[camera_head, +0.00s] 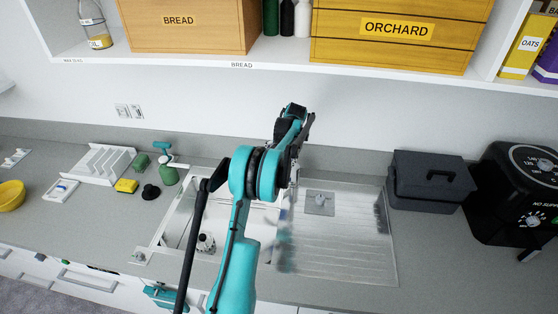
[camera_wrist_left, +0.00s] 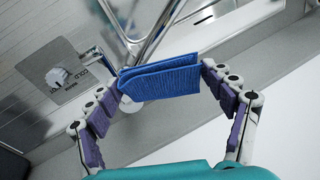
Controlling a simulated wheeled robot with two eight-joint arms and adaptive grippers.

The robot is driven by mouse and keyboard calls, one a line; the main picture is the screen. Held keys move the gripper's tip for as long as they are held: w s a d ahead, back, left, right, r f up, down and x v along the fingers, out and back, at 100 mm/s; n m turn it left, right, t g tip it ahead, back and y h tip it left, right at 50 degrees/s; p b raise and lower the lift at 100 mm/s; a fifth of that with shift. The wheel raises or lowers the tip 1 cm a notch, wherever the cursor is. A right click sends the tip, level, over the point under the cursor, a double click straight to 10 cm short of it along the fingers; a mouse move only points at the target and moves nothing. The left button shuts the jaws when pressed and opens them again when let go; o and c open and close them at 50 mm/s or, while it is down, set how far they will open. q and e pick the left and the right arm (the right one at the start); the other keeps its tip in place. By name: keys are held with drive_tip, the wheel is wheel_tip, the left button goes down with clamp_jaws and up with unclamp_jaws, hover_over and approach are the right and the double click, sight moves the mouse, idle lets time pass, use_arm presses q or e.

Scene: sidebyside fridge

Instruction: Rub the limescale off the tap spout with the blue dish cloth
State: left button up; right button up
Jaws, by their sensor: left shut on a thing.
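My left gripper (camera_wrist_left: 163,76) is shut on the blue dish cloth (camera_wrist_left: 160,84), which is folded and spans between its two fingers in the left wrist view. The chrome tap spout (camera_wrist_left: 158,28) runs down to the cloth from above. The cloth overlaps the spout's lower end in the picture; I cannot tell whether they touch. A pale round piece shows just under the cloth's left corner. I cannot make out limescale. In the head view my left arm reaches over the sink (camera_head: 177,232) and hides the tap and cloth. My right gripper is not in view.
The ribbed drainer (camera_head: 340,255) has a grey square (camera_head: 320,203) on it. A dark grey box (camera_head: 430,178) and black appliance (camera_head: 515,185) stand right. A green spray bottle (camera_head: 168,172), yellow sponge (camera_head: 126,186) and white rack (camera_head: 98,163) stand left. A shelf (camera_head: 200,63) hangs above.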

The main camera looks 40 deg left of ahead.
use_arm(q)
drive_tip(key=shift+s+f, duration=0.15)
drive_tip(key=shift+s, duration=0.15)
drive_tip(key=shift+s+a+f+b, duration=0.1)
drive_tip(key=shift+s+f+b, duration=0.1)
drive_tip(key=shift+f+b, duration=0.1)
drive_tip(key=x, duration=0.2)
drive_tip(key=b, duration=0.1)
drive_tip(key=shift+s+f, duration=0.25)
drive_tip(key=shift+f, duration=0.2)
drive_tip(key=shift+s+a+f+b, duration=0.1)
drive_tip(key=shift+s+f+b, duration=0.3)
drive_tip(key=shift+f, duration=0.35)
drive_tip(key=shift+s+a+f+b, duration=0.1)
drive_tip(key=shift+s+f+b, duration=0.15)
drive_tip(key=shift+f+b, duration=0.25)
drive_tip(key=shift+s+a+f+b, duration=0.1)
drive_tip(key=shift+s+f+b, duration=0.1)
drive_tip(key=shift+f+b, duration=0.25)
